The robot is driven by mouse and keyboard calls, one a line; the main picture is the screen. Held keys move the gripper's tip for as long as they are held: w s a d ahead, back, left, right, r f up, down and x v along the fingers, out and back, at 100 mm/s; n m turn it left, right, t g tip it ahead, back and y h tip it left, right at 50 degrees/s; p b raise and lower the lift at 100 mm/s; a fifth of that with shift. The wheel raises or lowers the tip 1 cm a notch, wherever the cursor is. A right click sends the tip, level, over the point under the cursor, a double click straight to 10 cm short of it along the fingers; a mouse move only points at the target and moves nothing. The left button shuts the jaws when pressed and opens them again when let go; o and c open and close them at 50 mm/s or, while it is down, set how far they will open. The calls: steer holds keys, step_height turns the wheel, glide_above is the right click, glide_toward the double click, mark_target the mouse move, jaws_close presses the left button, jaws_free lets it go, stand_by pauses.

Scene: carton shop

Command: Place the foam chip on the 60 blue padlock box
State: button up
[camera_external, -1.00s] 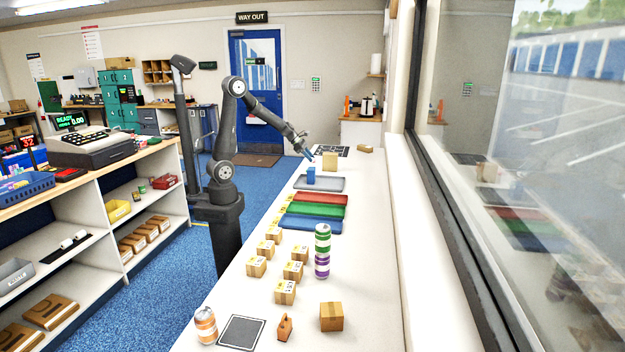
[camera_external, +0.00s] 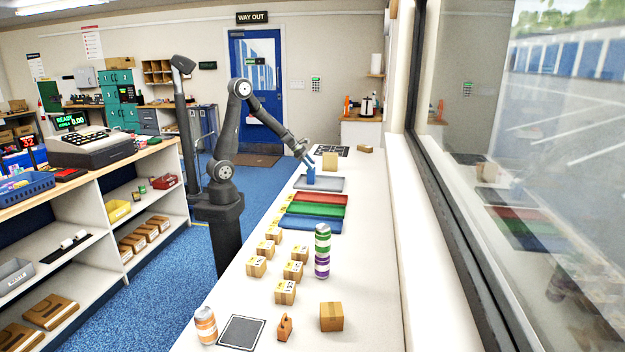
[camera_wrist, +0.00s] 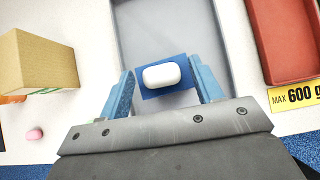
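The foam chip (camera_wrist: 162,75) is a small white rounded block in the wrist view. It appears to lie on top of a blue box (camera_wrist: 176,94), with blue showing around it. The blue box (camera_external: 311,178) stands on the grey tray (camera_external: 329,184) at the far end of the counter. My gripper (camera_wrist: 167,82) has blue fingers, one on each side of the chip, with a gap on both sides. In the external view my gripper (camera_external: 309,163) is down at the box's top. The number and padlock mark on the box are not readable.
A tan carton (camera_external: 330,161) stands beyond the tray, and a small pink piece (camera_wrist: 35,134) lies near it. Red (camera_external: 321,198), green and blue trays lie on the near side. Small cartons and stacked cans (camera_external: 322,250) stand nearer the camera.

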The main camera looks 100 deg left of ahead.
steer(key=shift+s+r, duration=0.15)
steer(key=shift+r, duration=0.3)
steer(key=v, duration=1.1)
steer(key=shift+s, duration=0.2)
steer(key=shift+r, duration=0.1)
steer(key=x, duration=1.1)
steer(key=shift+w+f, duration=0.4)
steer(key=shift+f, duration=0.25)
steer(key=shift+r, duration=0.95)
